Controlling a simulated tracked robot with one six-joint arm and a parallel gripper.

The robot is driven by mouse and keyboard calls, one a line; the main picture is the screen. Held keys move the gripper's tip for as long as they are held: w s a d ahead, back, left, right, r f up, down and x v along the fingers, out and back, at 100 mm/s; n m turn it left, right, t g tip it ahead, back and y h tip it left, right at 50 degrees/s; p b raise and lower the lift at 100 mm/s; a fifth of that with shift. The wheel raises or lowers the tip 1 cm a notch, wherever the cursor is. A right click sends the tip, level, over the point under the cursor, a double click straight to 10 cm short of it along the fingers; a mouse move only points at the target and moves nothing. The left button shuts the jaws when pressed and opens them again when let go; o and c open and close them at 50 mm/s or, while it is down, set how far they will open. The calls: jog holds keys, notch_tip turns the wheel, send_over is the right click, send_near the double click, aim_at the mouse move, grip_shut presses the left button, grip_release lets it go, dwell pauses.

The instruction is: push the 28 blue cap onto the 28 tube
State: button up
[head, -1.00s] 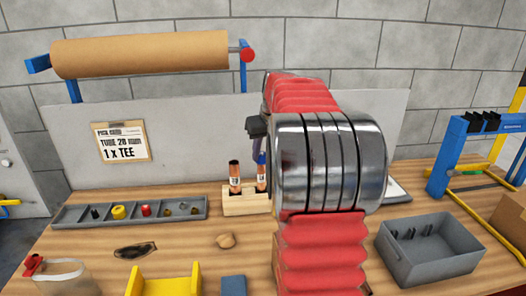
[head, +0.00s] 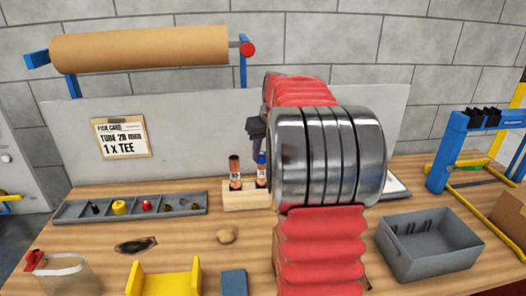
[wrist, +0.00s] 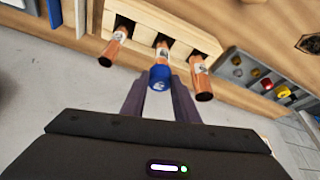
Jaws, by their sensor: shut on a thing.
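The blue cap (wrist: 160,77) is between the fingertips of my gripper (wrist: 158,82) in the wrist view. My gripper is shut on it. The cap is in line with the middle copper tube (wrist: 162,52) and covers its end; how far it is on cannot be told. In the head view the blue cap (head: 262,157) shows at the top of the labelled tube (head: 262,179), beside my arm. The tubes stand in a wooden block (head: 245,196). My arm hides the block's right part in the head view.
Two uncapped copper tubes flank the middle one, one on the left (wrist: 113,48) and one on the right (wrist: 202,80). A grey parts tray (head: 130,207) lies left of the block. A grey bin (head: 430,247) stands at right.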

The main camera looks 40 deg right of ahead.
jog(key=shift+f, duration=0.2)
jog(key=o, duration=1.1)
jog(key=v, duration=1.3)
jog(key=shift+a+r, duration=0.1)
jog(key=shift+r, duration=0.25)
